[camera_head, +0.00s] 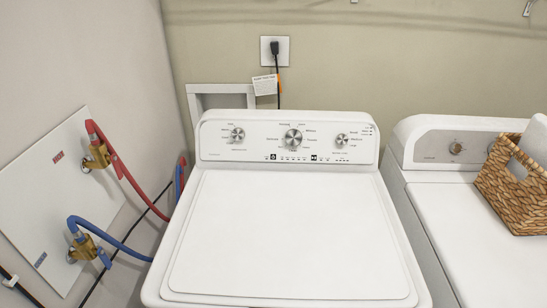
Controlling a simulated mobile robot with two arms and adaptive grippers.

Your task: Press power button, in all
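A white top-loading washer (285,230) stands in the middle with its lid shut. Its raised control panel (215,145) at the back carries a left knob (237,134), a larger centre knob (293,138) and a right knob (342,141). Along the panel's lower edge is a row of small dark marks, with a dark square (273,156) on the left and another (314,158) to its right. Which of these is the power button is too small to tell. Neither of my grippers is in view.
A second white machine (480,215) stands close on the right, with a wicker basket (512,185) holding something white on top. A red hose (130,178) and a blue hose (115,243) run from the left wall's valves. A plugged outlet (268,50) is behind the washer.

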